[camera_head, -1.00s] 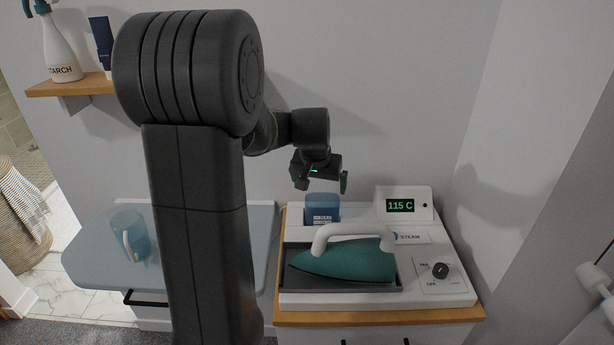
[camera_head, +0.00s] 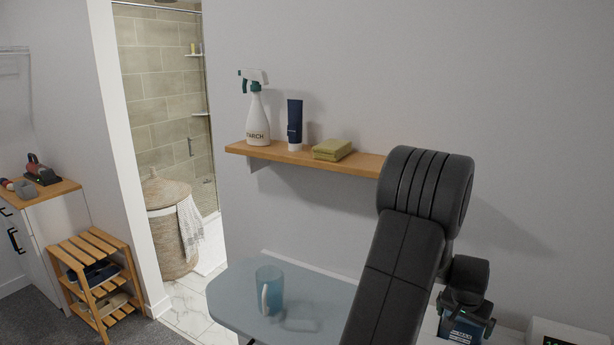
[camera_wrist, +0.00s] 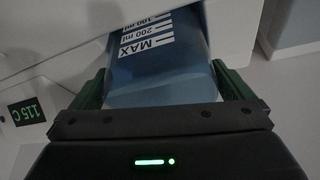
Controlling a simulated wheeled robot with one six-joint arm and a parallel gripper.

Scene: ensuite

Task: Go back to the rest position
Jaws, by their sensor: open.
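My gripper (camera_head: 466,318) is at the lower right of the head view, just above the blue water tank (camera_head: 461,332) of the steam iron station. In the wrist view my gripper (camera_wrist: 160,72) is open, with one green finger on each side of the blue tank (camera_wrist: 180,72). The tank carries white level marks with MAX and 200 ml. It sits in the white station (camera_wrist: 45,45). I cannot tell whether the fingers touch it. The iron is out of view.
A wooden shelf (camera_head: 270,152) left of my arm holds a starch spray bottle (camera_head: 257,115), a dark tube (camera_head: 294,125) and a folded cloth (camera_head: 332,149). A slatted stand (camera_head: 90,250) and basket (camera_head: 170,240) are at left.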

